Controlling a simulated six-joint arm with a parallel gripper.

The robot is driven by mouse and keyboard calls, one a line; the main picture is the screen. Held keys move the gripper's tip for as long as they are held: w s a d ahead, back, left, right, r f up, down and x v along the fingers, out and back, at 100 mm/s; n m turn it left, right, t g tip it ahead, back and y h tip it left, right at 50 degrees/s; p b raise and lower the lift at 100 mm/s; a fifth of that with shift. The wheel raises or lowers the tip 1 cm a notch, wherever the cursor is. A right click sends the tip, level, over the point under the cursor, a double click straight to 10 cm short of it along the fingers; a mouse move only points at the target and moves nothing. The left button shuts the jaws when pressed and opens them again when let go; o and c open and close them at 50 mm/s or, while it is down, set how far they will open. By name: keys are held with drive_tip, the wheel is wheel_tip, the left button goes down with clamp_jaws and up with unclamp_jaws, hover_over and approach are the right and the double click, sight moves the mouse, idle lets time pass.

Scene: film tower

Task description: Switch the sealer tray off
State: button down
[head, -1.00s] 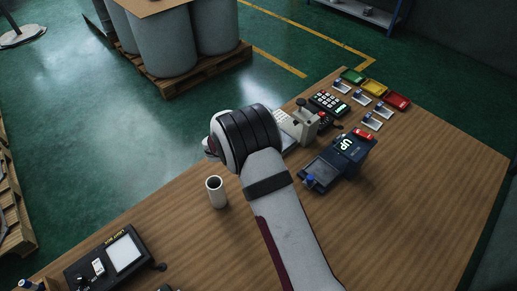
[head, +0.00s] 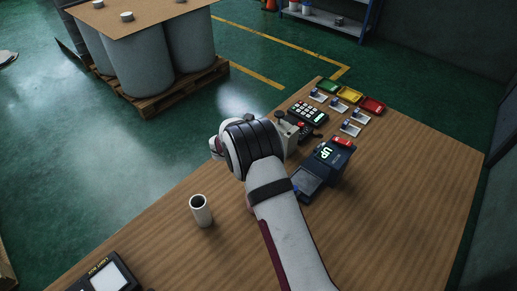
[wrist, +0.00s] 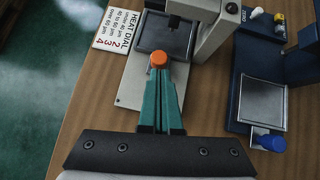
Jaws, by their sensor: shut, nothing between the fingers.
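The sealer is a pale grey machine with a dark square tray plate (wrist: 166,35), an upright arm and an orange knob (wrist: 158,58) at its near edge. My gripper (wrist: 160,76) has its teal fingers closed together, with the tips at the orange knob in the wrist view. I cannot tell whether they touch it. In the head view the sealer (head: 289,133) is partly hidden behind my arm, and the fingers are hidden there. A heat dial card (wrist: 122,30) lies to the left of the sealer.
A navy device (head: 324,161) with a lit "UP" display stands right of the sealer; its blue knob (wrist: 270,142) shows in the wrist view. A keypad (head: 307,113), colored trays (head: 350,94) and a white cup (head: 201,211) are also on the bench. The right side is clear.

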drive_tip(key=s+a, duration=0.2)
drive_tip(key=s, duration=0.1)
drive_tip(key=shift+s+a, duration=0.1)
drive_tip(key=shift+a, duration=0.2)
drive_tip(key=v, duration=0.9)
drive_tip(key=shift+s+r, duration=0.2)
drive_tip(key=shift+r, duration=0.15)
